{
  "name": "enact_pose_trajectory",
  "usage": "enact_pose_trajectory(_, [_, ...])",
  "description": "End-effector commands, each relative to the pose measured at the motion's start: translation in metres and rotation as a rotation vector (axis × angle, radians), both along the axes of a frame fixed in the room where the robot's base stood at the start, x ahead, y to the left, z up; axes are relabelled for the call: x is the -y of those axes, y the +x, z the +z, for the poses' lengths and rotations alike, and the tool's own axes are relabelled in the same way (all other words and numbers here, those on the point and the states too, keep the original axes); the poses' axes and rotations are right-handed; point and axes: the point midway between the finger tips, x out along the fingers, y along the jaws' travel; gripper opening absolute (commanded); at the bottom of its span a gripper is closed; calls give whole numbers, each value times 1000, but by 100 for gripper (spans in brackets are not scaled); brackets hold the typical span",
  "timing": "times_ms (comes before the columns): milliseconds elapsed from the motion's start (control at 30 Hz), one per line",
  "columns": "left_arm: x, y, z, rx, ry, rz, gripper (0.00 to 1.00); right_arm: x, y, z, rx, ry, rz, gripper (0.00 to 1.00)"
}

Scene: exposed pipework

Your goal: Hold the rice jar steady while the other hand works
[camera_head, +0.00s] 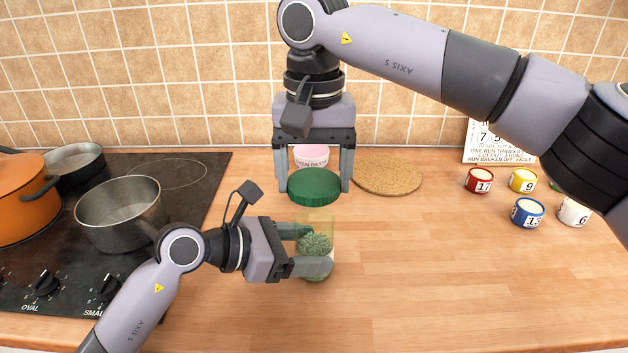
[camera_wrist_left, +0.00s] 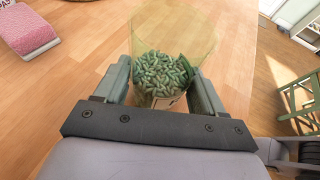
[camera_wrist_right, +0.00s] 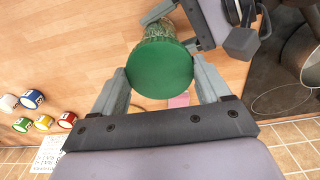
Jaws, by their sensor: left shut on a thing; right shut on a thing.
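The clear jar (camera_head: 314,222) stands upright on the wooden counter, part filled with green grains, with a pale label low on its side. My left gripper (camera_head: 309,250) is shut around the jar's body from the left. In the left wrist view, the jar (camera_wrist_left: 170,45) sits between both fingers, its grains showing through the wall. A round green lid (camera_head: 313,187) is at the jar's top. My right gripper (camera_head: 314,185) comes from above and is shut on the lid, which also shows in the right wrist view (camera_wrist_right: 160,68). Whether the lid touches the rim cannot be told.
A pink-topped tub (camera_head: 311,154) stands behind the lid, beside a round cork mat (camera_head: 390,178). Several numbered cups, including a blue one (camera_head: 527,213), and a printed card (camera_head: 490,140) are at right. A steel pot (camera_head: 120,212) sits on the hob at left. The front right counter is clear.

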Motion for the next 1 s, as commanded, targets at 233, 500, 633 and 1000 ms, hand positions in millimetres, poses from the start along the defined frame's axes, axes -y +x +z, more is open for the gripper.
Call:
enact_pose_trajectory(233, [0,0,0,0,0,0,99,0,0,-1,0,0,-1,40])
enact_pose_trajectory(500, [-3,-1,1,1,1,1,99,0,0,-1,0,0,-1,40])
enact_pose_trajectory(633, [-14,-5,5,1,2,1,99,0,0,-3,0,0,-1,40])
enact_pose_trajectory(1000, [-74,-31,31,2,4,2,99,0,0,-12,0,0,-1,40])
